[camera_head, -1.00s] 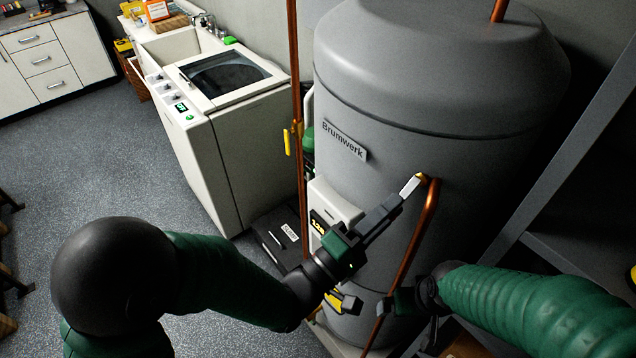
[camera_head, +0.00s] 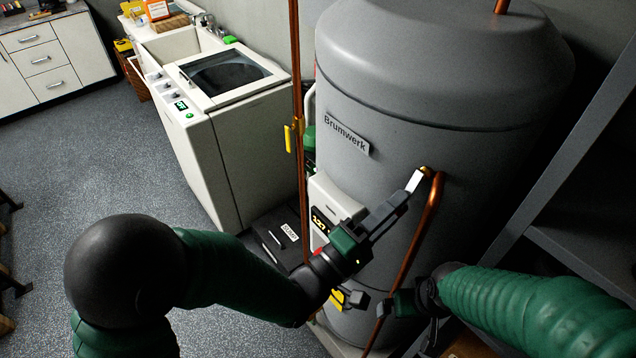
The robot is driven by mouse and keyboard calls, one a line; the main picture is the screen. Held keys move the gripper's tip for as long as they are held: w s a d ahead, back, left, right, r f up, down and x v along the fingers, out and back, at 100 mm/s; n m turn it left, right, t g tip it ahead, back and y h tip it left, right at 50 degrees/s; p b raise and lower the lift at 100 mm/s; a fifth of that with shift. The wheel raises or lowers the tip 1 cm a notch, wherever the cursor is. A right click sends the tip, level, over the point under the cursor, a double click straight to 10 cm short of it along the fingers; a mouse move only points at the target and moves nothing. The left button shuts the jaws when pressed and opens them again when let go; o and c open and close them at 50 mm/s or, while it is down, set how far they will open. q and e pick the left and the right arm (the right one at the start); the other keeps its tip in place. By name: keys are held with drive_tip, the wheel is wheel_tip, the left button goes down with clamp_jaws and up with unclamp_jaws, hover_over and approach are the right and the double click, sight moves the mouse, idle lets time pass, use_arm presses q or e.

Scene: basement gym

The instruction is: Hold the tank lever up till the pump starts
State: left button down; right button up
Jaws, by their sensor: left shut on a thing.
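The grey tank (camera_head: 440,75) with a "Brumwerk" plate stands right of centre. A short, pale metal lever (camera_head: 415,181) sits on its front beside a brass fitting and a copper pipe. My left gripper (camera_head: 403,200) reaches up from the lower left and is shut on the lever's lower end; the fingertips hide part of it. The lever tilts up to the right. My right gripper (camera_head: 378,304) is low in front of the tank, by the copper pipe, away from the lever; its finger gap is unclear. A white control box (camera_head: 332,200) with lit yellow digits is partly hidden by my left gripper.
A copper pipe (camera_head: 418,235) runs down the tank front between my grippers. Another vertical pipe (camera_head: 297,90) with a yellow handle stands left of the tank. A white washing machine (camera_head: 250,140) is at the left, a grey shelf frame (camera_head: 560,165) at the right.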

use_arm(q)
drive_tip(key=shift+w+d+f+b, duration=0.35)
drive_tip(key=shift+d+f+b, duration=0.15)
drive_tip(key=shift+f, duration=0.1)
drive_tip(key=shift+w+d+f, duration=0.1)
drive_tip(key=shift+w+d, duration=0.2)
drive_tip(key=shift+d, duration=0.15)
drive_tip(key=shift+b, duration=0.35)
drive_tip(key=c, duration=1.3)
unclamp_jaws()
drive_tip(key=shift+r, duration=0.2)
drive_tip(key=o, duration=0.3)
drive_tip(key=shift+s, duration=0.15)
use_arm(e)
drive_tip(key=shift+s+a+f, duration=0.5)
drive_tip(key=shift+a+f, duration=0.1)
drive_tip(key=shift+a, duration=0.25)
